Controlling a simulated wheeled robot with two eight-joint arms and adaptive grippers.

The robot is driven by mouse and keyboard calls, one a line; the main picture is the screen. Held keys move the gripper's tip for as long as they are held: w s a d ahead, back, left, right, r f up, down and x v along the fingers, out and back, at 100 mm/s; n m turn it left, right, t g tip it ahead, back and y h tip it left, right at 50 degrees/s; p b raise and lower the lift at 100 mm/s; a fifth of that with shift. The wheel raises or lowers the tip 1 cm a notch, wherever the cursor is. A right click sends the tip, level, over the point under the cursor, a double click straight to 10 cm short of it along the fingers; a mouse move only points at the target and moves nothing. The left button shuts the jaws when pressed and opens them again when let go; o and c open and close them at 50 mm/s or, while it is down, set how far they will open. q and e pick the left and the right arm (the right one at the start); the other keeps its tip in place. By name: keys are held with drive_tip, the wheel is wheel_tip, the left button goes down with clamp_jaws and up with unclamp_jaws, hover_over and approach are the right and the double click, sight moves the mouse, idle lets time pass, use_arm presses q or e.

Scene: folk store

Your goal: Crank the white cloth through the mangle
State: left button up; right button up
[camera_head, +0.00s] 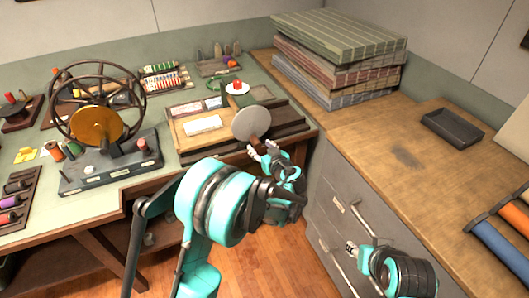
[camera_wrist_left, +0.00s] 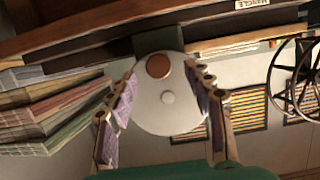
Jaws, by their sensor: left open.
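The mangle is a low dark wooden frame (camera_head: 285,128) on the bench, with a round grey crank disc (camera_head: 251,122) on its near side. In the left wrist view the disc (camera_wrist_left: 167,112) is pale and has a brown round knob (camera_wrist_left: 158,66). The white cloth (camera_head: 203,124) appears as a small flat white piece on the mangle's wooden board. My left gripper (camera_head: 263,149) is open just in front of the disc; in its wrist view its fingers (camera_wrist_left: 165,90) stand on either side of the disc, holding nothing. My right gripper (camera_head: 351,246) is low at right, its jaws unclear.
A spoked wheel machine (camera_head: 98,125) stands left of the mangle. A red spool (camera_head: 237,85) sits on a white dish behind it. Stacked striped cloths (camera_head: 335,60) are at back right. A dark tray (camera_head: 452,128) lies on the wooden counter (camera_head: 385,165), which has clear room.

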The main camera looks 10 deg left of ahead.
sight(258, 144)
use_arm(q)
drive_tip(key=shift+x, duration=2.25)
drive_tip(key=c, duration=0.9)
drive_tip(key=shift+a, duration=0.1)
drive_tip(key=shift+c, duration=0.2)
